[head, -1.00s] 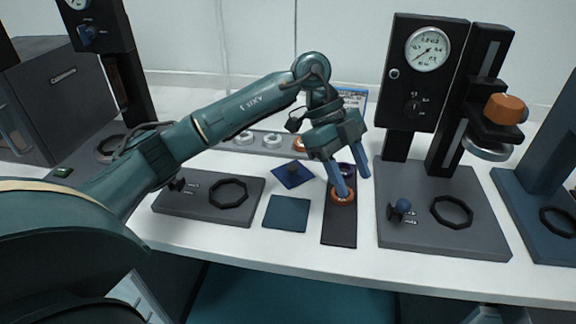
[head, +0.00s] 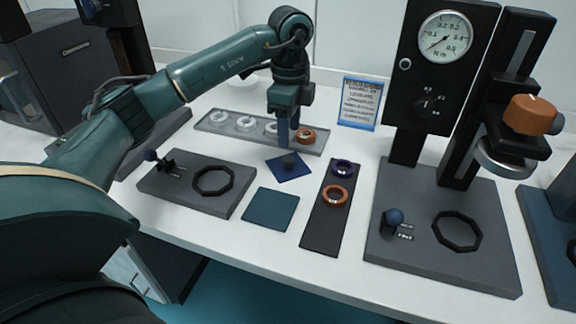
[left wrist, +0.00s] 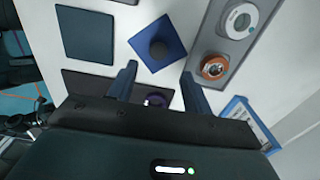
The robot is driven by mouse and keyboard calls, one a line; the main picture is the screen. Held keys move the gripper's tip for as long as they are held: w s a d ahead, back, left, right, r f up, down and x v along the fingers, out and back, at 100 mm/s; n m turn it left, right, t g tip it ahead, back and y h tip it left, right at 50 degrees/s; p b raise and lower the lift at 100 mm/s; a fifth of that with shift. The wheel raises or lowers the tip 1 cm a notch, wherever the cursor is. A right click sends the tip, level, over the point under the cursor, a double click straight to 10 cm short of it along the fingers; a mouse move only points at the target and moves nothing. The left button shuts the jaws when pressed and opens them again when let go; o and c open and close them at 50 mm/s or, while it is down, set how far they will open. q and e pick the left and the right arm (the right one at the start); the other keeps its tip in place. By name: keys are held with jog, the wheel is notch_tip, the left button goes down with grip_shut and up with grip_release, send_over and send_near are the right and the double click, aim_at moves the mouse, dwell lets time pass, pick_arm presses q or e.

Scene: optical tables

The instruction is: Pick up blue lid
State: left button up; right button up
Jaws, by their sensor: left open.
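The blue lid (head: 297,175) is a flat dark-blue square with a dark round knob in its middle. It lies on the white table, in front of the grey tray. It also shows whole in the left wrist view (left wrist: 169,29), just beyond the fingertips. My left gripper (head: 289,141) is open, pointing down above and slightly behind the lid in the head view. In the left wrist view its two fingers (left wrist: 158,72) are spread, with nothing between them. The lid's far corner is close to the fingers. My right gripper is not in view.
A grey tray (head: 230,124) with several white rings and an orange ring (head: 306,136) stands behind. A dark strip (head: 322,225) with a purple and an orange ring lies to the right. A teal square (head: 271,209) and a gauge stand (head: 445,258) are nearby.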

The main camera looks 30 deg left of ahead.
aim_at(288, 159)
pick_arm(q)
jog(key=shift+s+a+f, duration=0.1)
jog(key=shift+f, duration=1.65)
jog(key=shift+s+f, duration=0.1)
jog(key=shift+f, duration=1.6)
jog(key=shift+c, duration=0.4)
jog(key=c, duration=1)
